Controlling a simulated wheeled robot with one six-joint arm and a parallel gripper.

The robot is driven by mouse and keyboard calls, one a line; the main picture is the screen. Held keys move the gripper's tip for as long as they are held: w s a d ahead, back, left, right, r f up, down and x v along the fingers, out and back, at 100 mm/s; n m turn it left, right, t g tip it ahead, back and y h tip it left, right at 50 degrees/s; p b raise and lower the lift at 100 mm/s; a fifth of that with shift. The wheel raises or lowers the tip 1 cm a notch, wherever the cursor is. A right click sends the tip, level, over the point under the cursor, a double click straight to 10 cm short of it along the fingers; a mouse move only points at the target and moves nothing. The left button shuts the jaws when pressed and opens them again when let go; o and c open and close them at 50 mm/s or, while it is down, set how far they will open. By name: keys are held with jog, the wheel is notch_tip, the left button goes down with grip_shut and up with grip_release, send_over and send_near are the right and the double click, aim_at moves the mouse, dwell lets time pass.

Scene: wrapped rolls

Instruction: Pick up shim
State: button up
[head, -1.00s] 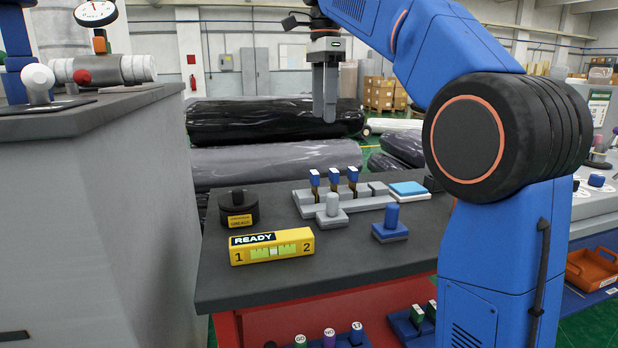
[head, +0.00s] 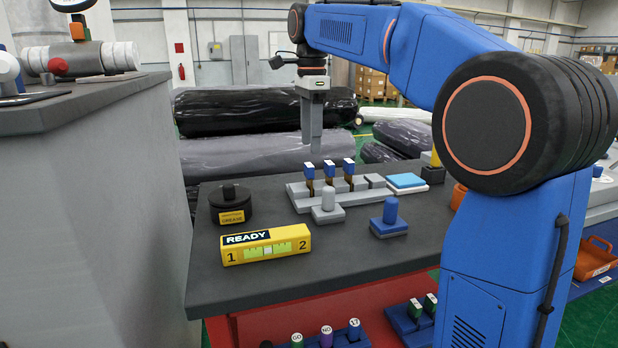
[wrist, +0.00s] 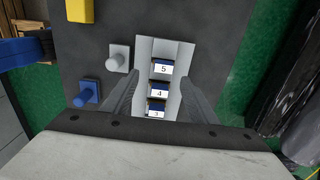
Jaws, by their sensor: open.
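Three small upright pieces with blue-and-white tops, which look like the shims, stand in a row in a grey rack (head: 300,198) on the dark table. In the wrist view their labels read 5 (wrist: 162,68), 4 (wrist: 159,91) and 3 (wrist: 156,112), with 3 partly cut off by my gripper's body. My gripper (head: 312,150) is above the rack, pointing down. In the wrist view its open fingers (wrist: 158,80) lie either side of the row, with nothing held between them.
A grey knobbed block (head: 327,206) and a blue one (head: 389,220) stand in front of the rack. A yellow READY level (head: 266,245) and a black round pot (head: 230,207) are to the left. A light-blue pad (head: 406,181) lies right. Wrapped rolls (head: 262,112) lie behind the table.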

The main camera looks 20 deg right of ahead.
aim_at(309, 165)
jog(key=shift+w+a+f, duration=0.1)
jog(key=shift+w+f, duration=0.1)
jog(key=shift+f, duration=1.45)
jog(key=shift+w+f, duration=0.15)
jog(key=shift+f, duration=1.45)
jog(key=c, duration=1.2)
